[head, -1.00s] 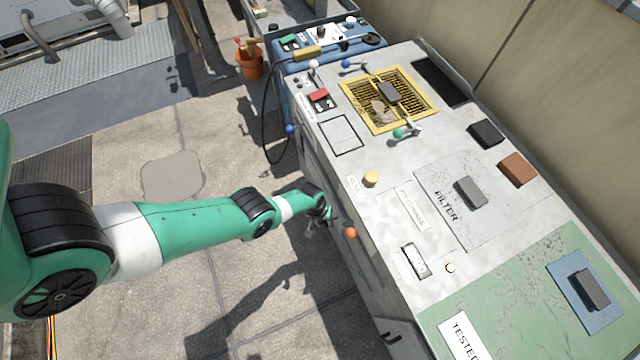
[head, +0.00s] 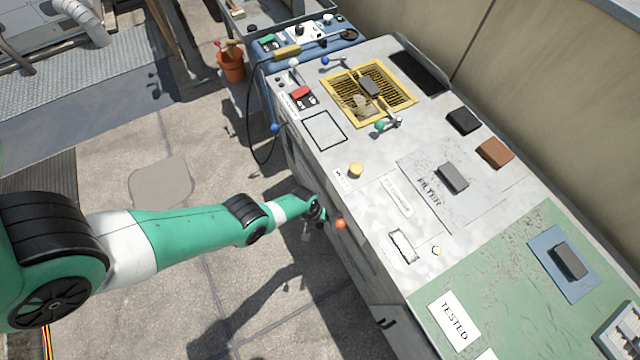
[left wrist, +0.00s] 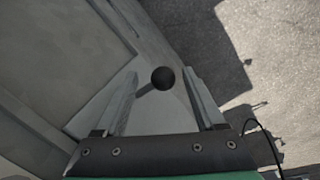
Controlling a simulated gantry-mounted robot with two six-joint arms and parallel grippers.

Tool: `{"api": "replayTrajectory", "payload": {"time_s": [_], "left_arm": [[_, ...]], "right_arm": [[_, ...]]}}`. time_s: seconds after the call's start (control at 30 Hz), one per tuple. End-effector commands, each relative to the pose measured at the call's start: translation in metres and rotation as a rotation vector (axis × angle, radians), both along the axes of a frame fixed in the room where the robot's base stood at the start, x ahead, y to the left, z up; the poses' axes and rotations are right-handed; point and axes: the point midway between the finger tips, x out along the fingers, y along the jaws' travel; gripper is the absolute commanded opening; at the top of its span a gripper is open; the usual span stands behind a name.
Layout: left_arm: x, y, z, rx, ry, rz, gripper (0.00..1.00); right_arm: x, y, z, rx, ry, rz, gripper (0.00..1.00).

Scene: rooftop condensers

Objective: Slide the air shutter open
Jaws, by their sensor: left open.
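My left gripper (head: 308,232) hangs low beside the near side wall of the long grey cabinet (head: 345,165). In the left wrist view its two fingers (left wrist: 162,100) are apart. A dark ball knob (left wrist: 162,78) on a short stem shows between them; I cannot tell whether they touch it. An orange ball knob (head: 340,224) sits at the cabinet's near upper edge, just right of the gripper in the head view. No part is clearly marked as the air shutter; a framed pale slot (head: 402,246) is on the cabinet top. My right gripper is not in view.
On the top are a yellow grate (head: 348,108), a green-knobbed lever (head: 380,125), a yellow knob (head: 356,170), a filter panel (head: 425,195) and a green mat (head: 500,290). An orange bucket (head: 231,66) stands beyond. The paved floor left of the cabinet is mostly clear.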

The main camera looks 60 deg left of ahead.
Motion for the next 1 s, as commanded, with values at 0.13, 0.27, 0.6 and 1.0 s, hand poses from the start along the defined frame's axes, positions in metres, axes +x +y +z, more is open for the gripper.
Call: {"api": "replayTrajectory", "payload": {"time_s": [0.13, 0.27, 0.6, 1.0], "left_arm": [[-0.003, 0.002, 0.027, 0.000, 0.000, 0.001, 0.71], [-0.008, 0.005, 0.056, 0.001, -0.001, 0.000, 0.71], [-0.018, 0.011, 0.109, 0.000, -0.001, 0.001, 0.71], [-0.019, 0.011, 0.111, 0.001, -0.001, 0.000, 0.69]], "right_arm": [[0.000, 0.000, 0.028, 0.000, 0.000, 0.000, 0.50], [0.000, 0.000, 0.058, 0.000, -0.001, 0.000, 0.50], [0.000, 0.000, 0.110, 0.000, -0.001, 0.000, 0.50], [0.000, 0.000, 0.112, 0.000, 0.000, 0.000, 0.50]]}}
